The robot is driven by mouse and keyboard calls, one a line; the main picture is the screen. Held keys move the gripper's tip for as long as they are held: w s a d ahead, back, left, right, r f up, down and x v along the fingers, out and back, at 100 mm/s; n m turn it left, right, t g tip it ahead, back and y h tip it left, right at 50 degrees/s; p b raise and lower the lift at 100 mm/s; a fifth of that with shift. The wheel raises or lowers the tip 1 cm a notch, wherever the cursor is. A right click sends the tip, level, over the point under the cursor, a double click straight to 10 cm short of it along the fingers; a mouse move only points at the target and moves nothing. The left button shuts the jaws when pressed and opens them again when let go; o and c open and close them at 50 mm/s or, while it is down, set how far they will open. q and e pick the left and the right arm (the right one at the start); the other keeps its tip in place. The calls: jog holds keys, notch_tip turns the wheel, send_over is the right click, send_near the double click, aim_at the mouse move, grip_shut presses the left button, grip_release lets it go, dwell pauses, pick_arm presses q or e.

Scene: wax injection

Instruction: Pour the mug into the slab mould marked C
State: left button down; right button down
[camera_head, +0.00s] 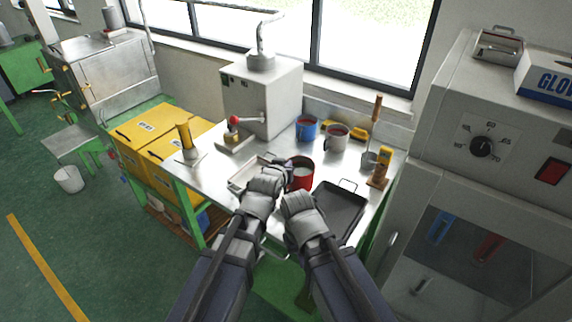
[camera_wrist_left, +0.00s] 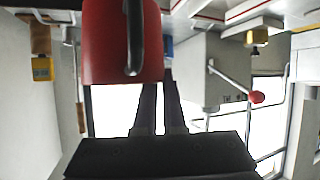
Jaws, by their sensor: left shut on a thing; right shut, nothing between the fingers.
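A red mug (camera_head: 300,177) with pale contents is just above or on the metal table, right of my left gripper (camera_head: 284,167); I cannot tell which. In the left wrist view the red mug (camera_wrist_left: 105,45) shows its dark handle (camera_wrist_left: 133,40), with my left gripper's fingers (camera_wrist_left: 158,85) shut at it. A shallow pale tray (camera_head: 243,178), perhaps a mould, lies left of the mug, partly hidden by my left gripper. No letter C is legible. My right gripper (camera_head: 292,197) is shut and empty, below the mug in the picture.
A dark tray (camera_head: 340,210) lies to the right. A blue mug (camera_head: 306,129) and a grey mug (camera_head: 336,139) stand behind. A grey machine (camera_head: 262,98) with a red-knobbed lever is at the back left. Yellow boxes (camera_head: 150,124) stand left, a large cabinet (camera_head: 470,190) right.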

pick_arm(q)
jog(key=shift+w+a+f+n+g+h+b, duration=0.1)
jog(key=shift+f+n+g+h+b, duration=0.7)
jog(key=shift+f, duration=0.5)
jog(key=f+n+g+h+b, duration=0.1)
jog(key=n+h, duration=0.1)
jog(key=f+n+g+h+b, duration=0.1)
jog(key=n+h+b, duration=0.1)
jog(key=f+n+g+h+b, duration=0.1)
jog(key=n+h+b, duration=0.1)
jog(key=shift+w+a+f+n+g, duration=0.25)
jog(key=shift+w+a+n+g, duration=0.05)
jog(key=shift+a+n+g, duration=0.1)
jog(key=shift+a+r+n+g+h+b, duration=0.1)
jog(key=shift+n+g+h+b, duration=0.2)
jog(key=shift+n+h+b, duration=0.65)
jog(key=shift+r, duration=0.1)
jog(key=shift+w, duration=0.1)
dwell(0.7)
